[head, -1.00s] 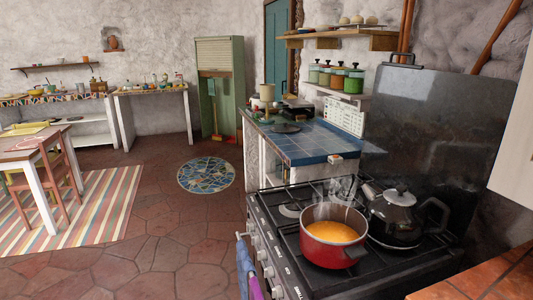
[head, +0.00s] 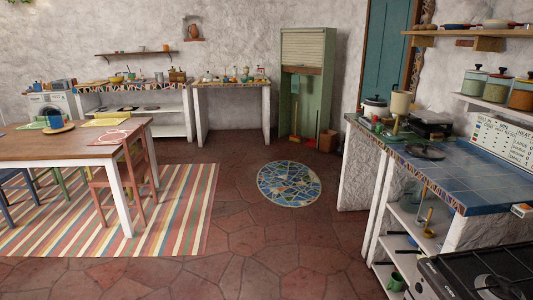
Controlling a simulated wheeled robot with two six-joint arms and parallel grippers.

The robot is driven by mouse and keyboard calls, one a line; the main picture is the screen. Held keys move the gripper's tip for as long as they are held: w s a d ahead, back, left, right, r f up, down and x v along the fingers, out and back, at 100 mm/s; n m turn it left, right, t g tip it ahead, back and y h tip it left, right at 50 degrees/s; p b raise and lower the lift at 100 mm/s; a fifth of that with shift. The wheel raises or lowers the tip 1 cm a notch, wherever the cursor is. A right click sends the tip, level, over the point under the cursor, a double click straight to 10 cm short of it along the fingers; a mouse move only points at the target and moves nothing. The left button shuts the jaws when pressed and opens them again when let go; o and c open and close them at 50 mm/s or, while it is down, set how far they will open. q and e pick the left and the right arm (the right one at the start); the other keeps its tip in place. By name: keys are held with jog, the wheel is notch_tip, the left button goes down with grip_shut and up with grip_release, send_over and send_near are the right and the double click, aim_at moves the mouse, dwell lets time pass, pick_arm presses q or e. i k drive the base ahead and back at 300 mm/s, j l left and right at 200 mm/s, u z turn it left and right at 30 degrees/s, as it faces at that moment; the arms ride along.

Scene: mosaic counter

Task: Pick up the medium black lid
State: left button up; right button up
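A dark, flat, round thing (head: 425,152), which looks like a black lid, lies on the blue tiled counter (head: 440,176) at the right. Small dark flat items (head: 151,107) also lie on the shelf under the far mosaic-edged counter (head: 135,87). They are too small to tell whether they are lids or pans. I cannot tell from size which one is the medium black lid. Neither of my grippers is in view.
A stove (head: 485,272) stands at the front right. A wooden table (head: 62,144) with chairs stands at left on a striped rug (head: 185,215). Open tiled floor (head: 270,245) and a round mosaic mat (head: 289,184) lie in the middle.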

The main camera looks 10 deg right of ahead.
aim_at(425, 151)
jog(key=i, duration=0.55)
jog(key=i+j+z, duration=0.15)
jog(key=i, duration=0.45)
jog(key=i+j, duration=0.1)
jog(key=i, duration=0.45)
jog(key=i+l+z, duration=0.1)
jog(key=i+z, duration=0.35)
jog(key=i+j+z, duration=0.1)
jog(key=i+z, duration=0.35)
jog(key=i, duration=0.2)
jog(key=i+j+z, duration=0.25)
jog(key=i+z, duration=0.2)
jog(key=i, duration=0.1)
